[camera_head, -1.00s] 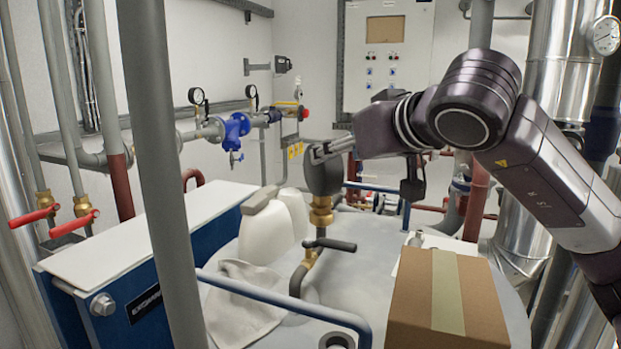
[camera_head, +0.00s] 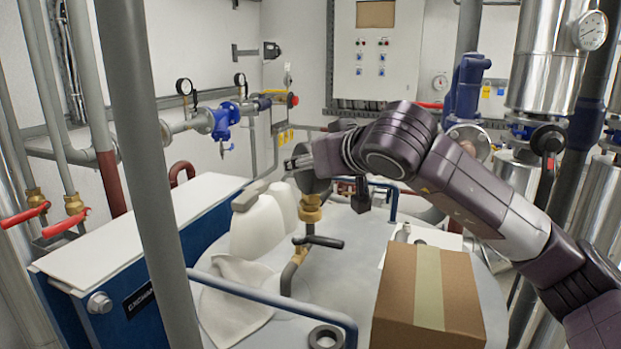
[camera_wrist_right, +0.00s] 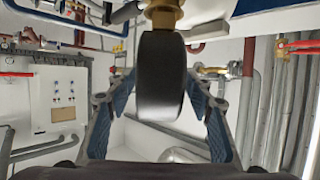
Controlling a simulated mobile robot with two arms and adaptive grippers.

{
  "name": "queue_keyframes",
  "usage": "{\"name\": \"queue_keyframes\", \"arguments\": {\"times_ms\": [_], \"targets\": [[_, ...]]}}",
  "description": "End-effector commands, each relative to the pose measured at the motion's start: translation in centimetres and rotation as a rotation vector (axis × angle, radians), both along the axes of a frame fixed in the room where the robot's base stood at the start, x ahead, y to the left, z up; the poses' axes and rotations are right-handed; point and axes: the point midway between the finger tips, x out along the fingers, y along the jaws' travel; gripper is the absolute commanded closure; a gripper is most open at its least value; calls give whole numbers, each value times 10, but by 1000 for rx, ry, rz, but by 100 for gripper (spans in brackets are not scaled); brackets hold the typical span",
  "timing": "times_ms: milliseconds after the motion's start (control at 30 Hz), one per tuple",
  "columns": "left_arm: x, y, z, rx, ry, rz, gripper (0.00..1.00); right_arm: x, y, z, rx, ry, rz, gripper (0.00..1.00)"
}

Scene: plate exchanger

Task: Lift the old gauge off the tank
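The old gauge (camera_head: 316,182) is a dark round body on a brass fitting (camera_head: 310,208) above the tank (camera_head: 370,250). A pipe and a black-handled valve (camera_head: 318,241) sit below the fitting. In the right wrist view the gauge (camera_wrist_right: 161,80) is seen edge-on, upright, under a brass piece at the top. My right gripper (camera_head: 298,163) is around the gauge, its fingertips reaching to the gauge's far side. In the wrist view the right gripper's fingers (camera_wrist_right: 160,72) stand open on either side, with gaps beside the gauge towards the camera. My left gripper is not in view.
A cardboard box (camera_head: 428,295) stands on the tank at the right. White jugs (camera_head: 258,225) and a cloth (camera_head: 235,290) lie left of the gauge. A blue rail (camera_head: 270,295) runs in front. A grey vertical pipe (camera_head: 150,170) stands at the left.

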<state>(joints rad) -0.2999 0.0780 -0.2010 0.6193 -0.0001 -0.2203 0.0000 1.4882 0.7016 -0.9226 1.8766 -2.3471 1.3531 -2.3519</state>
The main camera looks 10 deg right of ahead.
Motion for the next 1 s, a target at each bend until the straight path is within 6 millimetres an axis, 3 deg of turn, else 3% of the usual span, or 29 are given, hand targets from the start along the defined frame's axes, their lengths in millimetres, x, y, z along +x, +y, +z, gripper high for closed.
{"name": "queue_keyframes", "arguments": {"times_ms": [67, 400, 833, 1000], "targets": [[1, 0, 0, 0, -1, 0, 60, 0, 0, 0, 0, 0, 0, 63], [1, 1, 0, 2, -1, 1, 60, 0, 0, 0, 0, 0, 0, 100], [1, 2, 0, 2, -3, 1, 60, 0, -1, 5, 2, -5, -1, 100], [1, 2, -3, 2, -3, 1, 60, 1, -1, 16, 2, -9, -2, 100]]}}
